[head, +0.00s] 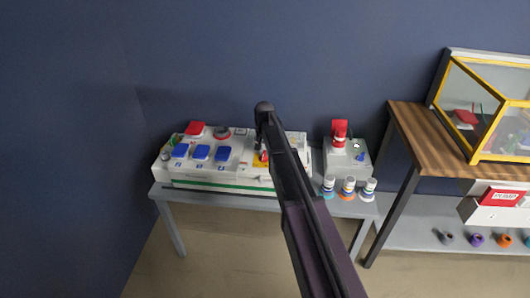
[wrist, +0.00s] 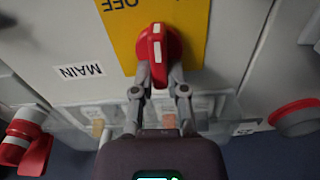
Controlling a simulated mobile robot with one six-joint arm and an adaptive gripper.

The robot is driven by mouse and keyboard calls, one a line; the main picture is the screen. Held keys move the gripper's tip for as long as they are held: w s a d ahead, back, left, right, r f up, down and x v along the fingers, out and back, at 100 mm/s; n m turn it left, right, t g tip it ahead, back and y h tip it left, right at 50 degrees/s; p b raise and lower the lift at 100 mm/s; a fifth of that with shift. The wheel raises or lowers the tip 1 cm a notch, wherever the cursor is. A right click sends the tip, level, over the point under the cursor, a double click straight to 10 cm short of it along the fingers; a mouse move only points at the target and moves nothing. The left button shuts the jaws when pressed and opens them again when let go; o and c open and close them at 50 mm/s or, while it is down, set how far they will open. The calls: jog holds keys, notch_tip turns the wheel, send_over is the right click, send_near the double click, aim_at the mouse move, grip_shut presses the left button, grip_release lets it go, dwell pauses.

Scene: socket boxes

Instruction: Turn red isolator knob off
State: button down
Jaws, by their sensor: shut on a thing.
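The red isolator knob (wrist: 171,48) sits on a yellow plate (wrist: 191,14) on a light grey box face in the wrist view. Its raised handle has a white mark and stands roughly upright in the picture. An upside-down "OFF" label (wrist: 124,4) is at the plate's upper left. My gripper (wrist: 158,70) is shut on the lower part of the knob's handle, one finger on each side. In the head view, a small red and yellow patch (head: 262,157) shows beside my arm, on the white box (head: 225,178); my arm hides most of this area.
Blue covers (head: 201,153) and a red cover (head: 195,128) are on the box, which stands on a grey table (head: 235,202). A smaller box with a red lamp-like part (head: 340,133) stands to the right. Striped plugs (head: 348,188) stand before it. A wooden bench (head: 430,135) is farther right.

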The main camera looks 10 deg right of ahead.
jog(key=n, duration=0.4)
jog(key=shift+w+a+n, duration=0.1)
jog(key=shift+a+n, duration=0.2)
jog(key=n, duration=0.5)
jog(key=shift+a, duration=0.3)
jog(key=c, duration=0.7)
grip_release()
jog(key=shift+o, duration=0.2)
